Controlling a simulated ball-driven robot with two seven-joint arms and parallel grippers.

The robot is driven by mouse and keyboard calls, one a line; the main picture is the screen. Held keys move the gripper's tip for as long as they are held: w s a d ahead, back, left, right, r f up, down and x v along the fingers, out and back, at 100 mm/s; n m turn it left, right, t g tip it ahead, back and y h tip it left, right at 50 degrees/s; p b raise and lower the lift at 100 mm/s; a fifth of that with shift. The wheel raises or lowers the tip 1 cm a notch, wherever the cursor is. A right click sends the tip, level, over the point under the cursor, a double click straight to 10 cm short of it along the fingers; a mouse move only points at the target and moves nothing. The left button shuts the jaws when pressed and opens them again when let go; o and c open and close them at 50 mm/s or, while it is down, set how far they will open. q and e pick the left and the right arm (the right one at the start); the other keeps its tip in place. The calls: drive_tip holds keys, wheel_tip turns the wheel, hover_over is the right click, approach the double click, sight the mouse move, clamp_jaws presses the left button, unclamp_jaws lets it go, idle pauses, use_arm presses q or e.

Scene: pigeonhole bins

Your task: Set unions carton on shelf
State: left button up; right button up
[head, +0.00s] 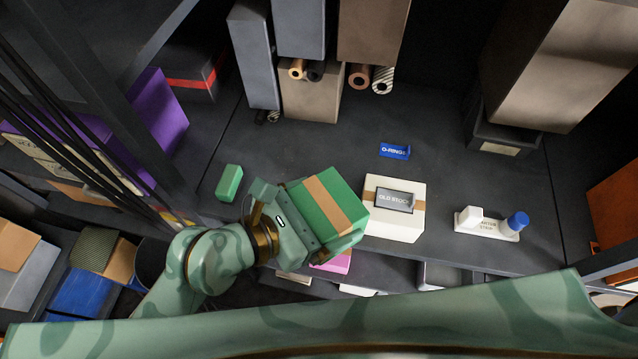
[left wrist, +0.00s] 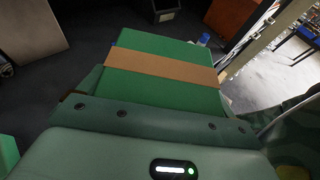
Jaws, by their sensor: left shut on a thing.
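A green carton (head: 322,188) with a tan tape band is held in my left gripper (head: 303,222). The carton is tilted in the head view, above the front part of the dark grey shelf (head: 300,146). In the left wrist view the carton (left wrist: 165,93) sits square across the jaws, its banded face showing. No name can be read on it, so I cannot confirm it is the unions carton. My left gripper is shut on it. Its underside is hidden. My right gripper is not in view.
A white carton (head: 397,228) with an OLD STOCK label stands just right of the held carton. A blue O-RINGS tag (head: 394,151) lies behind it. A white item with a blue cap (head: 489,224) is farther right. A small green block (head: 229,183) is left. Tall boxes (head: 310,92) stand behind.

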use_arm(q)
drive_tip(key=w+f+b, duration=0.1)
drive_tip(key=w+a+f+b, duration=0.1)
drive_tip(key=b, duration=0.1)
drive_tip(key=shift+w+a+f, duration=0.1)
drive_tip(key=shift+w+a, duration=0.1)
drive_tip(key=shift+w, duration=0.15)
drive_tip(key=w+f+b, duration=0.2)
drive_tip(key=w+f, duration=0.1)
drive_tip(key=w+a+f+b, duration=0.1)
drive_tip(key=w+f+b, duration=0.1)
drive_tip(key=w+f, duration=0.2)
drive_tip(key=w+a+f+b, duration=0.1)
drive_tip(key=w+f+b, duration=0.1)
drive_tip(key=w+f, duration=0.1)
drive_tip(key=shift+w+a+f, duration=0.15)
drive_tip(key=shift+w+f, duration=0.05)
drive_tip(key=shift+f, duration=0.25)
drive_tip(key=shift+r, duration=0.1)
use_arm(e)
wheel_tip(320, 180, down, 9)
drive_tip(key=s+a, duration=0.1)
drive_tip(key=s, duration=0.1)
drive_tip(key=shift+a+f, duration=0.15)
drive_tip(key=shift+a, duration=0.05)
use_arm(q)
drive_tip(key=o, duration=0.9)
